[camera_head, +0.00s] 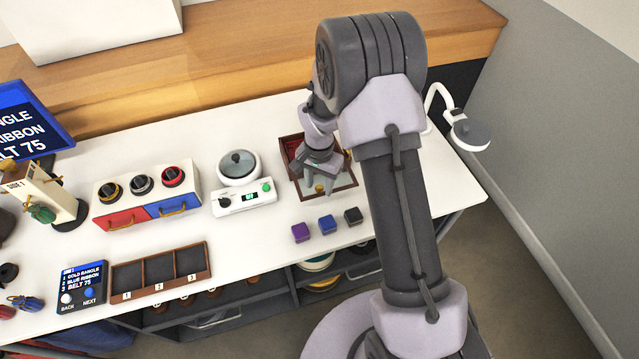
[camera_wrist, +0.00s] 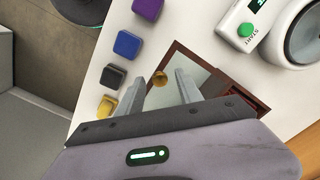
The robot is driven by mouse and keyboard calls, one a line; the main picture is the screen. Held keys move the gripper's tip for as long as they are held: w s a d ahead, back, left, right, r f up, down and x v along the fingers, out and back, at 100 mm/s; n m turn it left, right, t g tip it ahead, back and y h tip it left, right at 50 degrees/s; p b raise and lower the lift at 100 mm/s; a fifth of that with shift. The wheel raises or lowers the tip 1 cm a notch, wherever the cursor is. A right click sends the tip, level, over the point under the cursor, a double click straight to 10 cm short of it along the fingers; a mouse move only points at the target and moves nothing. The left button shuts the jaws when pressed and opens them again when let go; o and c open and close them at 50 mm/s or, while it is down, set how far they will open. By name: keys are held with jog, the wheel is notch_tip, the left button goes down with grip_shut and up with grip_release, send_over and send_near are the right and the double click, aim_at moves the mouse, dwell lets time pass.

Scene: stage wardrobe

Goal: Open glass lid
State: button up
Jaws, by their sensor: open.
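A shallow dark-red wooden box (camera_head: 347,184) stands on the white table, and a pale glass lid (camera_wrist: 196,59) shows within its frame. A small gold knob (camera_wrist: 160,78) is at the lid's edge nearest the cubes. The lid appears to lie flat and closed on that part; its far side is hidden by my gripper. My gripper (camera_wrist: 160,77) is open over the lid, and the knob appears between its two fingertips in the wrist view. I cannot tell whether the fingers touch it. In the head view my gripper (camera_head: 318,180) covers much of the box.
Purple (camera_head: 300,232), blue (camera_head: 327,224) and black (camera_head: 353,216) cubes stand in front of the box, with a yellow cube (camera_wrist: 107,105) beside them. A round white pot (camera_head: 253,172) and its control panel (camera_head: 228,204) stand left. A lamp (camera_head: 470,132) is at right.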

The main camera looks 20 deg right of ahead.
notch_tip(320, 180, up, 18)
jog(key=p, duration=0.5)
jog(key=shift+f, duration=0.25)
jog(key=shift+r, duration=0.1)
jog(key=s+a+r+n+t+b, duration=0.2)
jog(key=s+r+b, duration=0.2)
jog(key=s+r, duration=0.5)
jog(key=s+a+r+n+t+y+b, duration=0.1)
jog(key=s+t, duration=0.1)
jog(key=s, duration=0.5)
jog(key=s+a+r+n+t+y+b, duration=0.1)
jog(key=s+a+b, duration=0.1)
jog(key=s, duration=0.6)
jog(key=shift+s+t+b, duration=0.3)
jog(key=shift+t, duration=0.1)
